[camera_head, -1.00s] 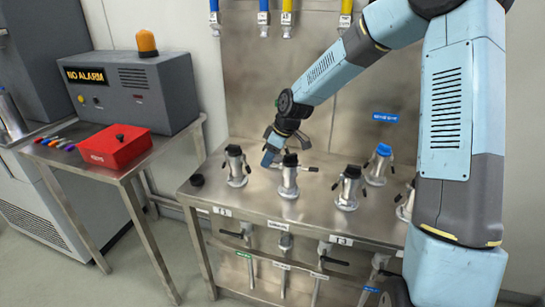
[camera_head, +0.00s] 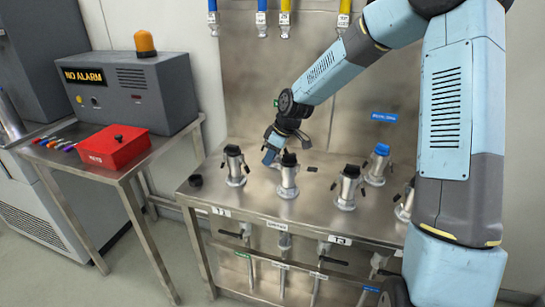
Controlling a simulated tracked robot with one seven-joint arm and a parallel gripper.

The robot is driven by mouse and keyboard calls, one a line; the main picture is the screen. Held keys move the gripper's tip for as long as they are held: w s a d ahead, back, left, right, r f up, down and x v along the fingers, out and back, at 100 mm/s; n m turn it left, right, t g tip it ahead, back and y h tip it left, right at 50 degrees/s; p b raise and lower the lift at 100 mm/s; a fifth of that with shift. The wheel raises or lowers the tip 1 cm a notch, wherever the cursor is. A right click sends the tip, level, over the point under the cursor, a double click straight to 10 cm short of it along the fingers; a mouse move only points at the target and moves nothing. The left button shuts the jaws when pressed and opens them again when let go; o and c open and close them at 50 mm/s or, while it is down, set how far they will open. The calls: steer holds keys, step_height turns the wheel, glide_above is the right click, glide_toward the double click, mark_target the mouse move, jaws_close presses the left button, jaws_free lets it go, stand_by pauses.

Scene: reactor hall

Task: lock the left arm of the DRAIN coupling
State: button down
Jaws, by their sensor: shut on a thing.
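My gripper (camera_head: 270,156) is at the back of the steel bench, pointing down just behind and left of a black-topped silver coupling (camera_head: 288,178). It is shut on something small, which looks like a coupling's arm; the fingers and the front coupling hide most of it. A short black lever end (camera_head: 312,169) sticks out to the right behind that front coupling. I cannot read the DRAIN name on any label, so I cannot tell which coupling bears it.
Other couplings stand close by: one at the left (camera_head: 235,167), one at the right front (camera_head: 348,188) and a blue-capped one (camera_head: 378,165). A black cap (camera_head: 196,180) lies on the bench's left end. A red box (camera_head: 113,148) and an alarm unit (camera_head: 133,92) stand on the side table.

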steer(key=shift+a, duration=0.55)
steer(key=shift+s+a+f+h, duration=0.1)
steer(key=shift+f+h, duration=0.05)
steer(key=shift+h, duration=0.25)
steer(key=shift+a+f+g+h, duration=0.35)
steer(key=shift+f+g+h, duration=0.35)
steer(key=shift+h, duration=0.6)
steer(key=f+h, duration=0.1)
steer(key=g+h, duration=0.1)
steer(key=h, duration=0.1)
steer(key=shift+a+f+h, duration=0.1)
steer(key=shift+f+h, duration=0.2)
steer(key=shift+f, duration=0.1)
steer(key=shift+f+g+h, duration=0.6)
steer(key=shift+f+h, duration=0.05)
steer(key=shift+h, duration=0.65)
steer(key=shift+d, duration=0.2)
steer(key=c, duration=1.3)
jaws_free()
steer(key=o, duration=0.3)
steer(key=shift+d, duration=0.15)
